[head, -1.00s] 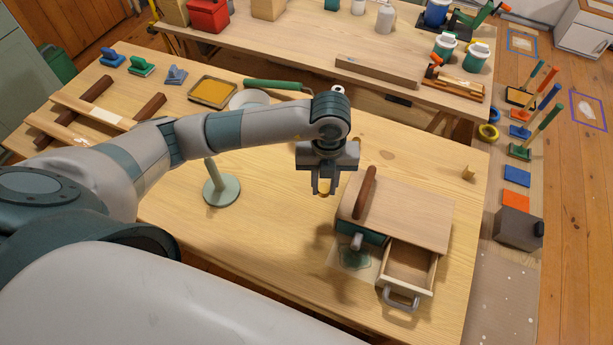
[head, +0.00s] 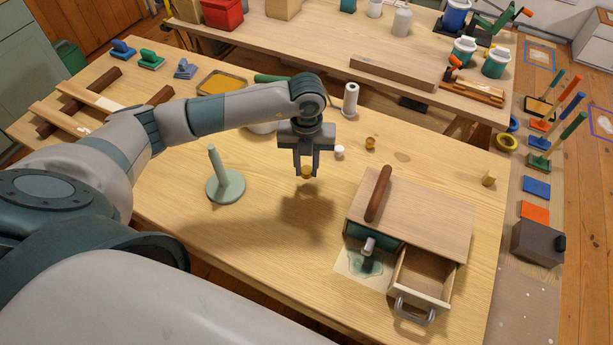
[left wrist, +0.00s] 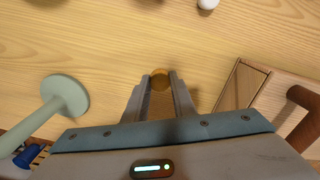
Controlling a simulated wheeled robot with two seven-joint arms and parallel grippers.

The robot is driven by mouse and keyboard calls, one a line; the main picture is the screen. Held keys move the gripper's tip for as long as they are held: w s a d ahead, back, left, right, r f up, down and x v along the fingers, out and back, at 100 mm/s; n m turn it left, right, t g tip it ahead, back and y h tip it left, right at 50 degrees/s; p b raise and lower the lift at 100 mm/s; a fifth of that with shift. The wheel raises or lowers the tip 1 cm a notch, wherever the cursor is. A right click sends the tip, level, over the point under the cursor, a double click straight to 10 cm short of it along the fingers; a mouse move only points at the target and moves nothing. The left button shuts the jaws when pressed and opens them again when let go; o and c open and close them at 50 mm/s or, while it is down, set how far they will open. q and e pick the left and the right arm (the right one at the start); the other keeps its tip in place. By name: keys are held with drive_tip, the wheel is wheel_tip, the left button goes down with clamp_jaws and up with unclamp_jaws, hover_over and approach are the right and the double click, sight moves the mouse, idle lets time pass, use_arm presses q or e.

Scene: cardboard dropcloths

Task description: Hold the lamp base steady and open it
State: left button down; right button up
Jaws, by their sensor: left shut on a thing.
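My left gripper (head: 306,170) is shut on a small amber knob-like piece (head: 307,173), held above the table left of the wooden drawer box. The piece also shows between the fingertips in the left wrist view (left wrist: 160,76). A pale green stand (head: 225,187) with a round foot and a post, perhaps the lamp base, stands upright to the gripper's left, apart from it; it also shows in the left wrist view (left wrist: 66,96). The drawer box (head: 435,215) has one drawer (head: 424,275) pulled out and empty, and a teal front beside it. My right gripper is not in view.
A dark brown bar (head: 378,193) lies on the box. A white knob (head: 339,152), another amber knob (head: 370,143) and a white roll (head: 350,100) are behind the gripper. A stained sheet (head: 362,266) lies before the box. Bare table lies between stand and box.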

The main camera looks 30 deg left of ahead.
sight(306, 170)
use_arm(q)
drive_tip(key=shift+f+b, duration=1.2)
drive_tip(key=shift+f, duration=0.8)
drive_tip(key=shift+f, duration=0.2)
drive_tip(key=c, duration=1.5)
unclamp_jaws()
drive_tip(key=shift+r, duration=0.2)
